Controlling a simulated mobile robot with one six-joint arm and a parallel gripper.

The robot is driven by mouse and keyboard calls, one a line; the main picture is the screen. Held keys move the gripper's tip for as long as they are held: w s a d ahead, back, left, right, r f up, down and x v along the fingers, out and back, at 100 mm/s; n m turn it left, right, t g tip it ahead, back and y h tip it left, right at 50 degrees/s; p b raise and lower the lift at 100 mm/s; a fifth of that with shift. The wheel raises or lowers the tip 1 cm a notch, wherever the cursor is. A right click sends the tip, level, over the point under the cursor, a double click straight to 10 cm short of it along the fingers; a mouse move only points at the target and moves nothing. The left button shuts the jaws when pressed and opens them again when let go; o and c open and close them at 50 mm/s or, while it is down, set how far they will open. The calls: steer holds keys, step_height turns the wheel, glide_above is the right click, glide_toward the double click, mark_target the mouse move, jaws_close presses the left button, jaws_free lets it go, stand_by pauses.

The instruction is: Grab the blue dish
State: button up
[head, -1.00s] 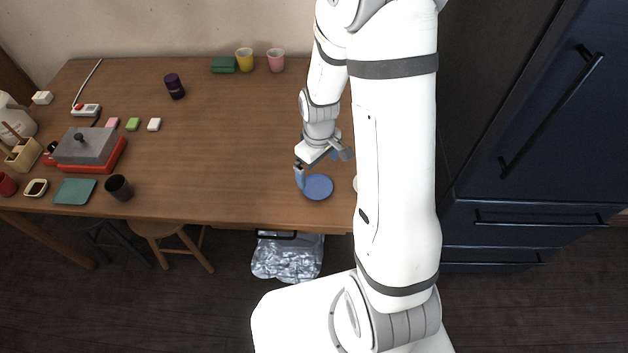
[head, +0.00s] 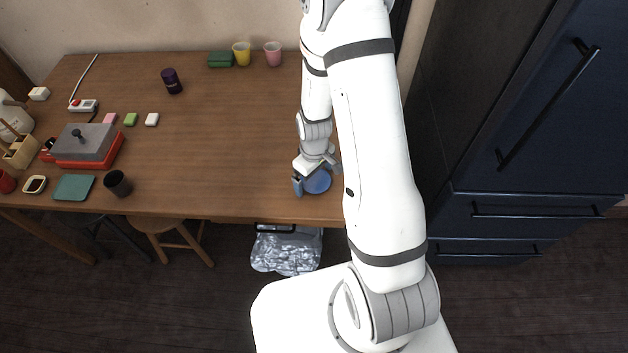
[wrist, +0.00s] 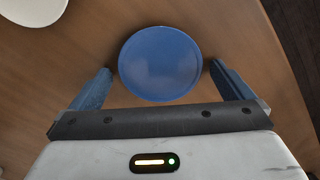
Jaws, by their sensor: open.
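The blue dish (head: 318,182) is a small round plate lying flat on the wooden table near its front edge. In the wrist view the blue dish (wrist: 160,63) is near the top middle, just ahead of and between my finger tips. My gripper (head: 317,178) is open above the dish, with one finger to its left and one to its upper right. In the wrist view my gripper (wrist: 160,72) shows both blue fingers spread, with nothing held. Part of the dish is hidden by my gripper in the head view.
A white round dish (wrist: 32,8) lies near the blue dish in the wrist view. A red and grey grill (head: 84,146), a black cup (head: 118,183) and a teal square (head: 74,187) are at the left. Yellow (head: 242,53) and pink (head: 273,53) cups stand at the back. The table's middle is clear.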

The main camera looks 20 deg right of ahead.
steer(key=shift+c, duration=0.4)
steer(key=c, duration=1)
steer(key=shift+o, duration=0.2)
steer(key=shift+r, duration=0.1)
